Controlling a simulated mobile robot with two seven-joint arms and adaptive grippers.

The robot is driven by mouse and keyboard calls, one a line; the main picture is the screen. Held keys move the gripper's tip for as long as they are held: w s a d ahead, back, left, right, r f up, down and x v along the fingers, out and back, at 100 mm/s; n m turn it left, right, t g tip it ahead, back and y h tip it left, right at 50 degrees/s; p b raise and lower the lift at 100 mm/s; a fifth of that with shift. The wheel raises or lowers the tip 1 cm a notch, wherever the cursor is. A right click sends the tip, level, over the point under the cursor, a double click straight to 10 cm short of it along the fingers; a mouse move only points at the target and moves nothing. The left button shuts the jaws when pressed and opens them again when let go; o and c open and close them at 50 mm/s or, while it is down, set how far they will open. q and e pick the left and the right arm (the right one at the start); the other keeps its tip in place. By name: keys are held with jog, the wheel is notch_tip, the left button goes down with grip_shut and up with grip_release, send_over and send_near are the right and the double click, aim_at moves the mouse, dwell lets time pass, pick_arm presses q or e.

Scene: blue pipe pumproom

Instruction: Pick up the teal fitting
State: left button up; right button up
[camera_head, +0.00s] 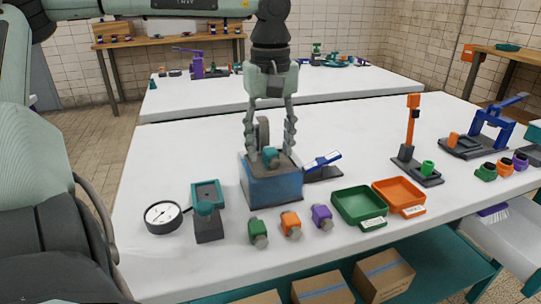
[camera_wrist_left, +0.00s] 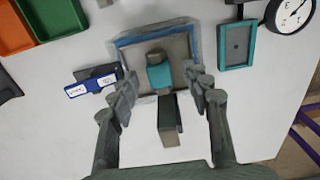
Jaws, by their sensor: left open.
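The teal fitting (camera_head: 271,156) lies on the grey top of a blue-sided block (camera_head: 272,190) near the middle of the white table. In the left wrist view the teal fitting (camera_wrist_left: 160,75) shows with a dark grey end, inside the block's blue rim (camera_wrist_left: 152,37). My left gripper (camera_head: 269,143) points down over the block, its two fingers apart on either side of the fitting. In the left wrist view the open fingers (camera_wrist_left: 163,88) frame the fitting, with nothing between them gripped. My right gripper is out of view.
A dial gauge (camera_head: 163,217) and a teal-topped stand (camera_head: 207,208) are left of the block. Green, orange and purple fittings (camera_head: 291,225) lie in front. A green tray (camera_head: 359,205) and an orange tray (camera_head: 398,194) sit to the right, near a blue-handled item (camera_head: 322,163).

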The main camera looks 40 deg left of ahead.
pick_arm(q)
grip_shut()
dwell(0.3)
